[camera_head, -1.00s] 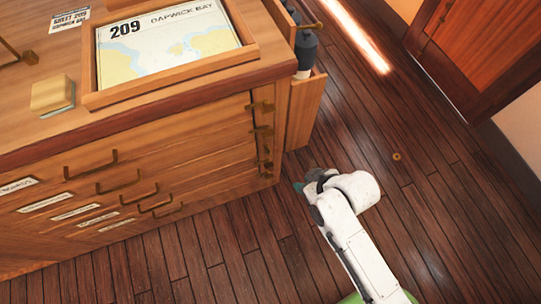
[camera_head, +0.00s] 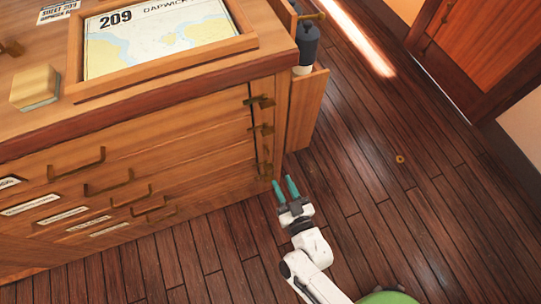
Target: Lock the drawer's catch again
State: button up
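The wooden chart chest (camera_head: 190,140) fills the left, its stacked drawers (camera_head: 120,185) with brass handles showing on the front and looking flush. Brass catches sit along the right edge of the front: an upper catch (camera_head: 262,101), a middle catch (camera_head: 262,128) and lower ones (camera_head: 264,169) close together near the bottom. Whether each is locked is too small to tell. My gripper (camera_head: 285,188), with two teal fingers, is open and empty. In the picture it is just below the lowest catch, by the chest's lower right corner; I cannot tell the exact gap.
A framed chart marked 209 (camera_head: 160,40) and a yellow block (camera_head: 34,88) lie on the chest top. A side bin (camera_head: 305,105) holding a dark bottle (camera_head: 307,45) projects at the chest's right. A small brass ring (camera_head: 400,159) lies on otherwise clear floor.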

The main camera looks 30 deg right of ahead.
aim_at(268, 152)
jog(key=w+d, duration=0.1)
jog(key=w, duration=0.9)
jog(key=shift+w+d, duration=0.25)
jog(key=shift+w, duration=0.05)
grip_shut()
